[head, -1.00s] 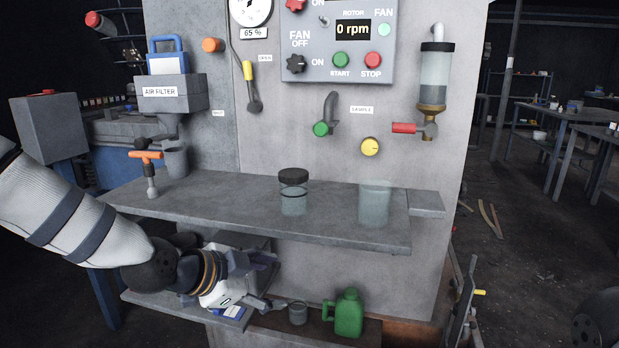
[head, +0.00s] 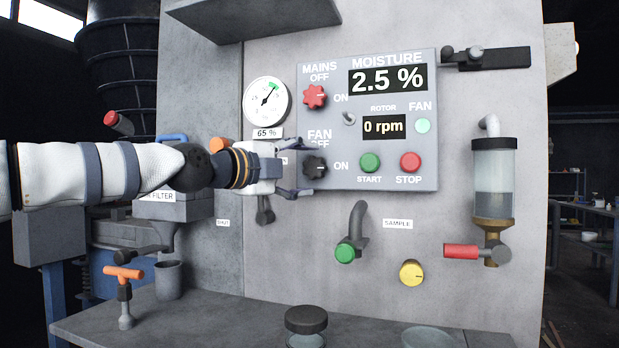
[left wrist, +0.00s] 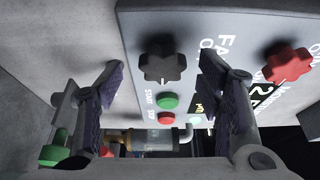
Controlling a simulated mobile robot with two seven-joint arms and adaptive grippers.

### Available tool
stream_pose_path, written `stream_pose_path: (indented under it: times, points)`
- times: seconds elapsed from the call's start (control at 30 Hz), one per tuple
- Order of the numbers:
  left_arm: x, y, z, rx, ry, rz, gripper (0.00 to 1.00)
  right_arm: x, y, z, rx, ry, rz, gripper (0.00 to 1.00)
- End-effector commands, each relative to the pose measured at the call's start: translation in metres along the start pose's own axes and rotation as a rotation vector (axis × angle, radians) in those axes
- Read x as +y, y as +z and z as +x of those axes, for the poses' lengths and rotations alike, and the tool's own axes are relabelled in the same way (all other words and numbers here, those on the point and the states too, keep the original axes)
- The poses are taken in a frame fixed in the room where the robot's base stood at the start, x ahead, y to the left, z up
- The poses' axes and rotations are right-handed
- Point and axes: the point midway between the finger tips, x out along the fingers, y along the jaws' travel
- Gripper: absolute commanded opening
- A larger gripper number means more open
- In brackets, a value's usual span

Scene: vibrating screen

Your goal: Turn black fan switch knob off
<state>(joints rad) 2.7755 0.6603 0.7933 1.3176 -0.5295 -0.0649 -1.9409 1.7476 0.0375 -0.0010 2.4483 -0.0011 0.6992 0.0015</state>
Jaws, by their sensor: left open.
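The black fan switch knob (head: 315,167) is on the grey control panel, below the FAN OFF label and left of the ON label. In the left wrist view the knob (left wrist: 162,62) shows whole, with a faint light mark on the side facing the START button. My left gripper (head: 308,171) is open at the panel's left edge, its fingers above and below the knob. In the left wrist view the gripper (left wrist: 162,85) has its two fingers apart, one to each side of the knob, with nothing held. I cannot tell whether the fingers touch it. My right gripper is out of view.
A red mains knob (head: 314,97) is above the black one. The green START button (head: 370,162) and red STOP button (head: 410,161) are to the right. The shelf (head: 180,325) lies below.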

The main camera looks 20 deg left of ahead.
Motion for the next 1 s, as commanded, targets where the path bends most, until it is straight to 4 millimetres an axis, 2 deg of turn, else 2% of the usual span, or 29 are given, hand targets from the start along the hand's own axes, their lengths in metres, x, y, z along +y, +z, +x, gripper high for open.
stream_pose_path:
  times: [0.13,0.4,0.6,1.0]
  points:
    - [-0.0009,-0.0001,0.0136,0.000,-0.001,-0.001,0.61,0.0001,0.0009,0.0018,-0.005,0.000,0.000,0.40]
    - [-0.0025,-0.0006,0.0149,0.000,-0.003,0.000,0.58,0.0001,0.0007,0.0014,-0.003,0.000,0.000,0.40]
    - [-0.0024,-0.0005,0.0148,0.000,-0.003,0.000,0.14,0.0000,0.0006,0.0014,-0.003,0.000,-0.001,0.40]
    - [-0.0008,-0.0002,0.0150,0.000,-0.025,-0.056,0.14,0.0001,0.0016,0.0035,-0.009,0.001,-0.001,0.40]
